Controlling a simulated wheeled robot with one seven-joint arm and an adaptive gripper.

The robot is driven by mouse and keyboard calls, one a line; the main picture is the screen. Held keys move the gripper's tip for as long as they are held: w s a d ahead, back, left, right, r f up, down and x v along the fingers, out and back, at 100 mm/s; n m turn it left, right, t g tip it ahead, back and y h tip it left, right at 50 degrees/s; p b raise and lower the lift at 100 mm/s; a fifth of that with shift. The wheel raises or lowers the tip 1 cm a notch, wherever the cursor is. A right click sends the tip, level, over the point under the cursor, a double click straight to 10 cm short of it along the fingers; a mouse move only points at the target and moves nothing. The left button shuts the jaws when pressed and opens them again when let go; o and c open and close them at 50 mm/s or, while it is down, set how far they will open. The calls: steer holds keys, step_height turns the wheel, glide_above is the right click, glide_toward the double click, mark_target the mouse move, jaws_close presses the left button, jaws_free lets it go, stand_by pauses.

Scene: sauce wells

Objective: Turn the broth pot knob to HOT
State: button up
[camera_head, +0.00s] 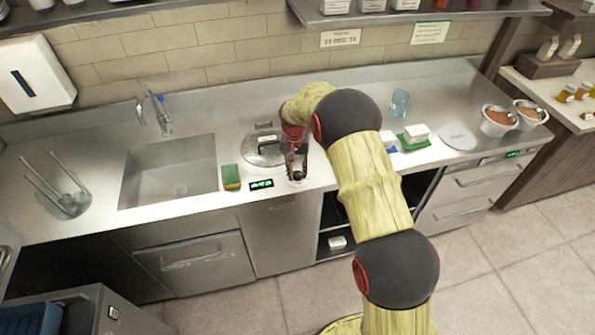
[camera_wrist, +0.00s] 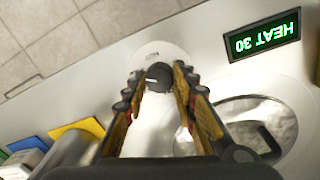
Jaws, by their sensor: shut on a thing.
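The black knob (camera_wrist: 158,77) sits on a pale plate on the counter and carries a short white pointer line. My gripper (camera_wrist: 159,80) has a finger on each side of the knob and is shut on it. A small mark on the plate beyond the knob is too small to read. The green display (camera_wrist: 264,38) reads HEAT 30, upside down in the wrist view. The broth pot's round metal lid (camera_head: 262,150) is set in the counter behind the display, and also shows in the wrist view (camera_wrist: 235,108). In the head view my gripper (camera_head: 297,172) hides most of the knob.
A green and yellow sponge (camera_head: 231,177) stands left of the display, beside the sink (camera_head: 170,172). Right of my arm are a white block on a green cloth (camera_head: 416,144), a blue glass (camera_head: 399,103) and bowls of reddish food (camera_head: 497,120).

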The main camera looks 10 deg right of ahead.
mark_target(297, 172)
steer(key=m, duration=0.5)
steer(key=shift+w+m, duration=0.1)
steer(key=shift+m, duration=0.3)
steer(key=m+p, duration=0.1)
steer(key=m, duration=0.4)
steer(key=shift+m, duration=0.4)
steer(key=o, duration=1.1)
steer(key=shift+o, duration=0.3)
step_height(297, 172, up, 12)
steer(key=shift+w, duration=0.35)
